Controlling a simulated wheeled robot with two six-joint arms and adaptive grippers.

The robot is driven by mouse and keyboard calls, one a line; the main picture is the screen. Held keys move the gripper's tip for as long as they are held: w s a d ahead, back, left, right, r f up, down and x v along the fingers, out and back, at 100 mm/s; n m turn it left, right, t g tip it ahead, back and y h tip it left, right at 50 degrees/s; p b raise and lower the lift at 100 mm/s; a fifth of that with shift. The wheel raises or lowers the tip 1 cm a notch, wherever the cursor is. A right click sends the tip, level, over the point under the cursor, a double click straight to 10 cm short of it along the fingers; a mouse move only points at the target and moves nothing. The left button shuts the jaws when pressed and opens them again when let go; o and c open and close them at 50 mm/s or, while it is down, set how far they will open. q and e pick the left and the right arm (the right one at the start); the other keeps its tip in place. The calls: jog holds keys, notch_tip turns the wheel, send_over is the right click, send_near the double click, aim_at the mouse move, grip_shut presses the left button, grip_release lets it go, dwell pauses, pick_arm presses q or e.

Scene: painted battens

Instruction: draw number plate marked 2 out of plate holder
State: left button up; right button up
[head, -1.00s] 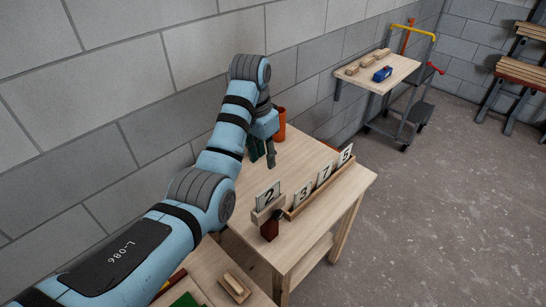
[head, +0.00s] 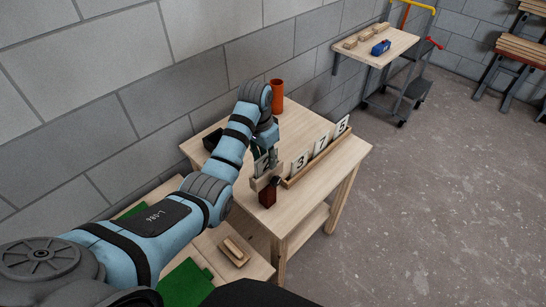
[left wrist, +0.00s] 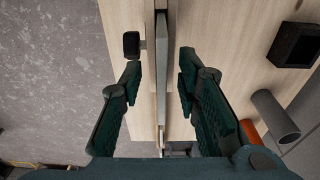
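The plate marked 2 (head: 261,167) stands upright at the near left end of the wooden plate holder (head: 318,158) and is partly hidden by my left gripper (head: 267,150). In the left wrist view the open fingers (left wrist: 160,72) are on either side of a thin upright edge, seen from above, which looks like the plate (left wrist: 161,78). A gap shows between each finger and it. Plates 3 (head: 300,161), 7 (head: 322,144) and 5 (head: 341,126) stand in the same holder, farther right. My right gripper is out of view.
A black open box (head: 213,139) and an orange cylinder (head: 277,93) stand on the table (head: 318,205). A wooden block (head: 234,250) and green sheets (head: 186,286) lie on a nearer surface.

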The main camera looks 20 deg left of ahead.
pick_arm(q)
jog(key=shift+w+f, duration=0.25)
jog(key=shift+f, duration=0.05)
jog(key=shift+s, duration=0.1)
grip_shut()
grip_release()
